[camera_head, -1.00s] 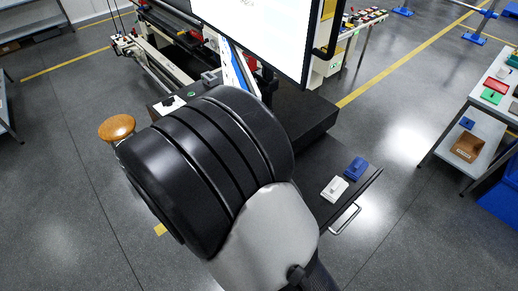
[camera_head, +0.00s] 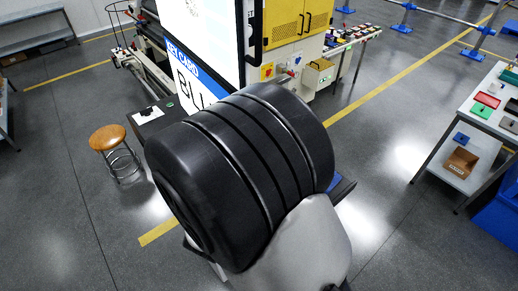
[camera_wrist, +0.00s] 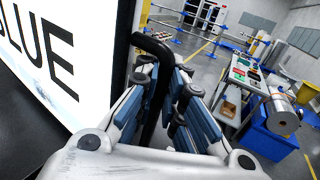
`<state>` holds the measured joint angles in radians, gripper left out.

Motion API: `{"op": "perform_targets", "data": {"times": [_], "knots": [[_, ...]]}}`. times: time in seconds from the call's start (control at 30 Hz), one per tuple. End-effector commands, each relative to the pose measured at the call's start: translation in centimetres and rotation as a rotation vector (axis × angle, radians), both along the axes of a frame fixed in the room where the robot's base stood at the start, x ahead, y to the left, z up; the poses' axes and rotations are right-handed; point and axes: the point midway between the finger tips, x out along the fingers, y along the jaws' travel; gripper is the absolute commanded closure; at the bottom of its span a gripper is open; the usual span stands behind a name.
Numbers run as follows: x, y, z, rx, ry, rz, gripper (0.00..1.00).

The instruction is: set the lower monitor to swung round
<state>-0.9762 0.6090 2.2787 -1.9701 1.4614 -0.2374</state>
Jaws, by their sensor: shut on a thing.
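The lit monitor (camera_head: 188,50) stands behind my arm in the head view, its white screen showing a blue strip and large black letters. Its lower part is hidden by my arm. In the wrist view the screen (camera_wrist: 65,50) reads "BLUE" at the left, with a dark frame edge. A black bar handle (camera_wrist: 152,42) bends out beside that edge and runs down between the fingers. My gripper (camera_wrist: 168,85) is shut on this handle. The head view hides my gripper behind my wrist. I cannot tell where an upper and a lower monitor part.
A wooden-topped stool (camera_head: 108,138) stands at the left. A yellow machine (camera_head: 290,30) is behind the monitor. A shelf table with coloured trays (camera_head: 480,110) and a blue bin (camera_head: 500,215) are at the right. The floor between is clear.

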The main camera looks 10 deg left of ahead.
Motion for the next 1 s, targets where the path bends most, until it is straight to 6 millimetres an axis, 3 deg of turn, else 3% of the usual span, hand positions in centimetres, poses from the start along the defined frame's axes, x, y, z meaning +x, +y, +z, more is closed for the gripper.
{"op": "perform_targets", "data": {"times": [0.03,0.17,0.2,0.5,0.83,1.0], "knots": [[0.1,0.2,0.9,0.011,-0.021,-0.001,1.00],[0.1,0.2,0.9,0.012,-0.023,0.001,1.00],[0.1,0.2,0.9,0.012,-0.023,0.001,0.88],[0.1,0.3,0.9,0.009,-0.022,0.004,0.69],[0.0,0.4,0.9,0.009,-0.022,0.006,0.69],[-1.7,0.9,0.8,0.008,-0.019,0.010,0.69]]}}
